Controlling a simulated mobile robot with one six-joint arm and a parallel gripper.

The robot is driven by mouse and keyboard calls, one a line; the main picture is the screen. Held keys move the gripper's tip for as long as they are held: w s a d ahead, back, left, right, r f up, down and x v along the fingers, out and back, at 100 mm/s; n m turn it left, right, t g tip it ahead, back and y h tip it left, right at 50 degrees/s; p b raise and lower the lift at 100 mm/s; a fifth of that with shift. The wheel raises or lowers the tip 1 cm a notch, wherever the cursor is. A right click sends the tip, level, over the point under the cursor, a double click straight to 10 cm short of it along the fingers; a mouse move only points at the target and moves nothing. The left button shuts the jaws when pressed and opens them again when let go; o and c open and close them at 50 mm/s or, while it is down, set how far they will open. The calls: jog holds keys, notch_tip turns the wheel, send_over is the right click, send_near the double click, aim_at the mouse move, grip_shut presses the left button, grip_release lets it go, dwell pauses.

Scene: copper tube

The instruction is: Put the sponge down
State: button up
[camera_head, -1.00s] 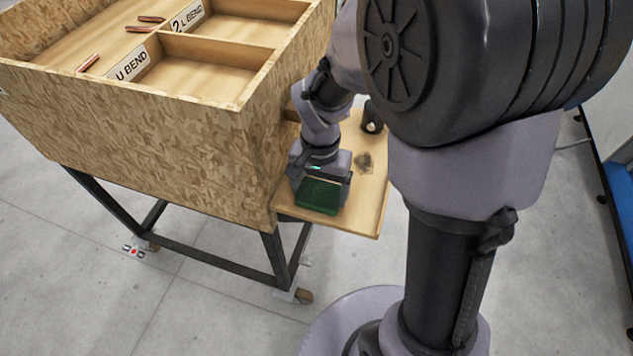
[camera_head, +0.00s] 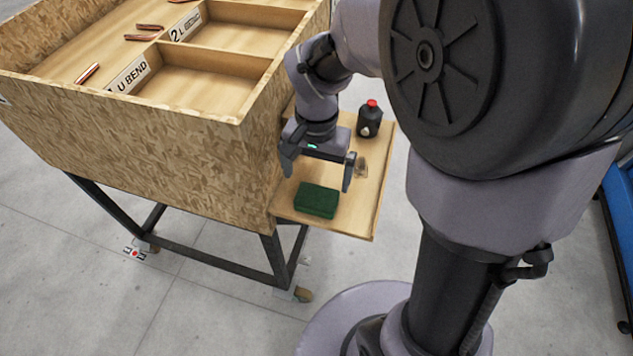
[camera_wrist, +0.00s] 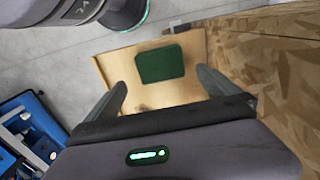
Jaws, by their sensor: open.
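The green sponge (camera_head: 317,200) lies flat on the small wooden side shelf (camera_head: 350,219), near its front edge. It also shows in the wrist view (camera_wrist: 161,64), beyond and between my fingertips. My gripper (camera_head: 318,181) is open and empty, raised above and a little behind the sponge, with its fingers apart. In the wrist view the two fingers (camera_wrist: 160,78) stand wide on either side with nothing between them.
A dark bottle with a red cap (camera_head: 369,118) stands at the back of the shelf. The tall chipboard bin wall (camera_head: 200,160) borders the shelf on the left.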

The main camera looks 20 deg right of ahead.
jog(key=s+a+r+n+t+y, duration=0.1)
jog(key=s+a+r+t, duration=0.1)
jog(key=s+r, duration=0.4)
jog(key=s+a+r+n+t+y, duration=0.1)
jog(key=s+r+t, duration=0.2)
jog(key=s+r, duration=0.3)
notch_tip(320, 180, up, 2)
jog(key=shift+s+a+r+n+t+p, duration=0.1)
jog(key=shift+s+a+n+t+p, duration=0.25)
jog(key=shift+a+n+t+p, duration=0.1)
